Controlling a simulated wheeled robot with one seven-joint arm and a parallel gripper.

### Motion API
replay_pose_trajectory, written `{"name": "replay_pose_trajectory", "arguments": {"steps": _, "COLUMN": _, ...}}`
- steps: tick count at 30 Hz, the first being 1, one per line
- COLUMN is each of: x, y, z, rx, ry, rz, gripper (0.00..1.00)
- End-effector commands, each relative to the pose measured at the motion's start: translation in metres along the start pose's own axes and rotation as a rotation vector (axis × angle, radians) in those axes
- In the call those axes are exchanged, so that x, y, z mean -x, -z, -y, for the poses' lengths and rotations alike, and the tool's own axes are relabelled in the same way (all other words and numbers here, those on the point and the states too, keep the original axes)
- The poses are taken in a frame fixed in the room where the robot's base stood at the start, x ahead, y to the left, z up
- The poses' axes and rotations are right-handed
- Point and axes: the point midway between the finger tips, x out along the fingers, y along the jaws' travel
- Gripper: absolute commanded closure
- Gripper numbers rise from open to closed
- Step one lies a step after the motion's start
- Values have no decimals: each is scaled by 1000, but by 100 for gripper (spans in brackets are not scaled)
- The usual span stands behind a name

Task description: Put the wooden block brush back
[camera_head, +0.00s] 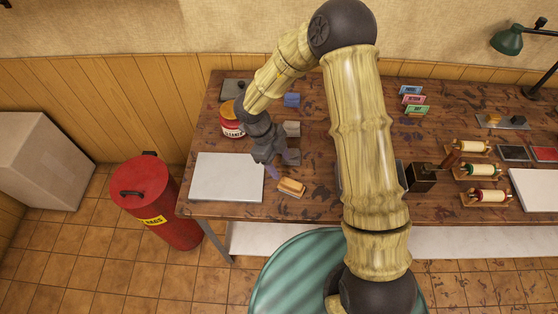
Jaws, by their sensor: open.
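The wooden block brush (291,187) lies on the worktable near its front edge, just right of a white slab. It shows a tan wooden top and a paler lower part. My gripper (279,163) is open and empty, pointing down above the table. In the picture it is just behind and slightly left of the brush, apart from it. Its exact height above the table is hard to tell.
My arm hides the middle. Rollers on stands (486,196) are at right. A red bin (157,205) stands left.

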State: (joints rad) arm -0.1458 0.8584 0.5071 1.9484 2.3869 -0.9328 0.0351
Motion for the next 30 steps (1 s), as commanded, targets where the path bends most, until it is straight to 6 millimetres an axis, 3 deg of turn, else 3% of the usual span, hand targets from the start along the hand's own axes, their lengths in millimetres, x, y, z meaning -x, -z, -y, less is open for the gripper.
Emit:
{"name": "replay_pose_trajectory", "arguments": {"steps": 10, "x": 0, "y": 0, "z": 2, "rx": 3, "ry": 8, "rz": 4, "gripper": 42}}
{"name": "replay_pose_trajectory", "arguments": {"steps": 15, "x": 9, "y": 6, "z": 29, "rx": 58, "ry": 127, "rz": 55, "gripper": 42}}
{"name": "replay_pose_trajectory", "arguments": {"steps": 21, "x": 41, "y": 20, "z": 86, "rx": 245, "ry": 407, "rz": 168, "gripper": 42}}
{"name": "replay_pose_trajectory", "arguments": {"steps": 24, "x": 61, "y": 28, "z": 105, "rx": 371, "ry": 535, "rz": 215, "gripper": 42}}
{"name": "replay_pose_trajectory", "arguments": {"steps": 30, "x": 98, "y": 46, "z": 118, "rx": 658, "ry": 731, "rz": 272, "gripper": 42}}
